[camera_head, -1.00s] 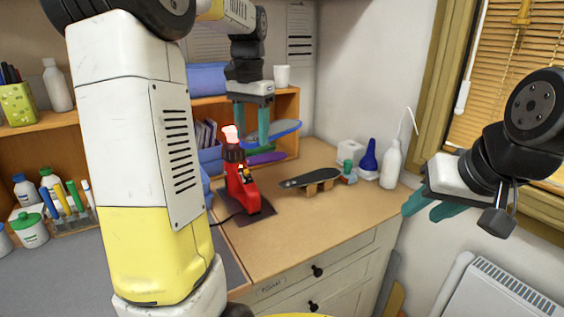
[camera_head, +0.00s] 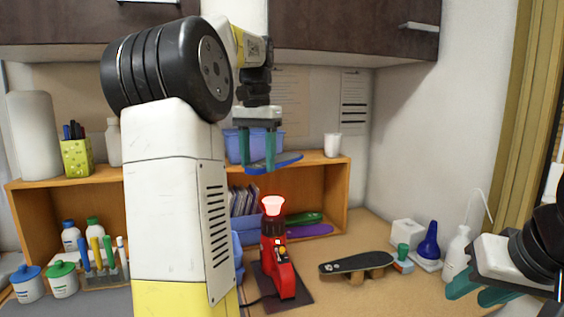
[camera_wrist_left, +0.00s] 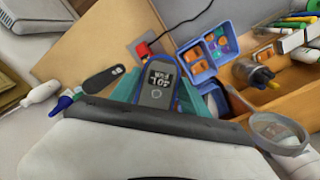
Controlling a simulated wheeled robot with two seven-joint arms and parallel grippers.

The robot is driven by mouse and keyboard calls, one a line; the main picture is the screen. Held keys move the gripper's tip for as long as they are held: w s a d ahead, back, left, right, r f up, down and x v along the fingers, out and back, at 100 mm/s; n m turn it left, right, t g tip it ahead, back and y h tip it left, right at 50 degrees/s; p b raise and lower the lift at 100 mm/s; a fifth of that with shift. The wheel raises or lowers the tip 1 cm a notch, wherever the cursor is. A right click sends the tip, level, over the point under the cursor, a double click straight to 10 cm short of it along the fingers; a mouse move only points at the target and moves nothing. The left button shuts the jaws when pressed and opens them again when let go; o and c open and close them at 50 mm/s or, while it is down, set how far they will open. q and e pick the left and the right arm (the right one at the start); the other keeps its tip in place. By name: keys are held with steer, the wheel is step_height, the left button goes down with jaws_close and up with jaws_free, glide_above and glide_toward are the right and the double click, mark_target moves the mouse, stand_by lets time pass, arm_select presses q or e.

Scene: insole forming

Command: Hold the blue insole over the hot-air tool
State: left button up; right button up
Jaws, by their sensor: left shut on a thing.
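My left gripper (camera_head: 257,162) is shut on the blue insole (camera_head: 287,161). The insole is above the red hot-air tool (camera_head: 279,268), with a clear gap over the tool's glowing nozzle (camera_head: 273,206). In the left wrist view the insole (camera_wrist_left: 157,82) shows a dark grey face with pale lettering and a blue rim between the teal fingers. Part of the red tool (camera_wrist_left: 143,48) shows just beyond its tip. My right gripper (camera_head: 482,290) is empty at the lower right, its fingers apart.
A dark insole (camera_head: 356,262) rests on a wooden stand right of the tool. Green and purple insoles (camera_head: 308,230) lie on the wooden shelf (camera_head: 333,205) behind. A blue bottle (camera_head: 428,242) and a white bottle (camera_head: 457,255) stand to the right. Bare bench (camera_head: 345,295) lies in front.

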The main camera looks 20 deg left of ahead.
arm_select(q)
steer(key=w, duration=0.1)
steer(key=w+a, duration=0.2)
steer(key=shift+a+f, duration=0.15)
steer(key=shift+f, duration=3.1)
steer(key=shift+r, duration=0.15)
steer(key=s+d+r, duration=0.1)
steer(key=r, duration=0.2)
steer(key=s+d+r, duration=0.1)
steer(key=r, duration=0.2)
steer(key=s+d+r, duration=0.1)
steer(key=s+r, duration=0.1)
steer(key=shift+r, duration=0.4)
steer(key=shift+f, duration=0.1)
